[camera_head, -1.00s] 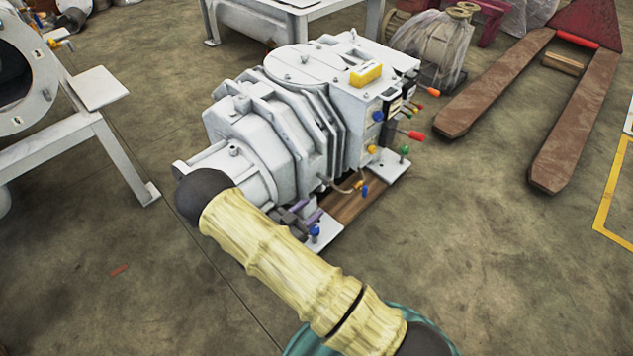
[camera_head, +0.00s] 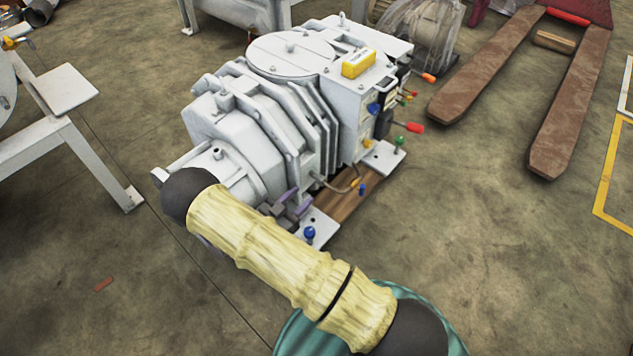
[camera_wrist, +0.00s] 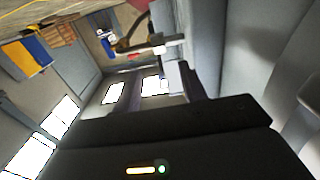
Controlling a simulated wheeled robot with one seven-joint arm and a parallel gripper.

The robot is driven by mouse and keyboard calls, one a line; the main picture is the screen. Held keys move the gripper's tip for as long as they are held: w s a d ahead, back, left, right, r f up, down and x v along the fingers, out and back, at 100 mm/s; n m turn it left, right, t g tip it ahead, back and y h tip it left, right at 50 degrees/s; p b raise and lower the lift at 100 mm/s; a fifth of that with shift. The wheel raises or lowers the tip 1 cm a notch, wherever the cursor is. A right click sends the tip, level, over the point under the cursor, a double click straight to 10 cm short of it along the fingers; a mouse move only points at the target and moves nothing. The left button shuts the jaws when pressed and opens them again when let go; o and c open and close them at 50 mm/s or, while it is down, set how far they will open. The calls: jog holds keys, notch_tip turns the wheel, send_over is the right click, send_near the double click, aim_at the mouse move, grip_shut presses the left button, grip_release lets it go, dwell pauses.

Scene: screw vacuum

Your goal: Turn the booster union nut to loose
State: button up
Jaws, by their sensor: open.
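The white vacuum pump (camera_head: 235,125) stands on a wooden base in the head view. A thin hose (camera_head: 341,189) bends along its near side; a brown hose (camera_wrist: 130,45) with a pale fitting (camera_wrist: 166,44) shows in the wrist view. I cannot tell for certain which fitting is the booster union nut. My gripper (camera_head: 296,202) is low at the pump's near side, left of the hose, its purple-grey fingers partly hidden by my arm. It is open, and I see nothing held. In the wrist view its dark body fills the bottom, with the fitting above; contact cannot be told.
A yellow block (camera_head: 359,63) is on the pump's top. A pallet truck (camera_head: 570,110) stands right, a white stand (camera_head: 75,140) left. Floor at lower right is clear.

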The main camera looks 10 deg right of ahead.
aim_at(318, 182)
jog(key=b+x, duration=0.3)
jog(key=x, duration=0.3)
jog(key=shift+w+d+f, duration=0.15)
jog(key=shift+w+d, duration=0.05)
jog(key=shift+d, duration=0.15)
jog(key=shift+w+d, duration=0.3)
grip_shut()
jog(key=shift+s+a+f+t+h+b, duration=0.1)
jog(key=shift+f+t+h+b, duration=0.2)
jog(key=shift+h+b, duration=0.3)
jog(key=shift+f+t+h+b, duration=0.15)
jog(key=shift+t+h+b, duration=0.3)
jog(key=shift+b, duration=0.2)
jog(key=shift+t+h+b, duration=0.45)
jog(key=shift+h+b, duration=0.25)
jog(key=shift+h, duration=0.15)
grip_release()
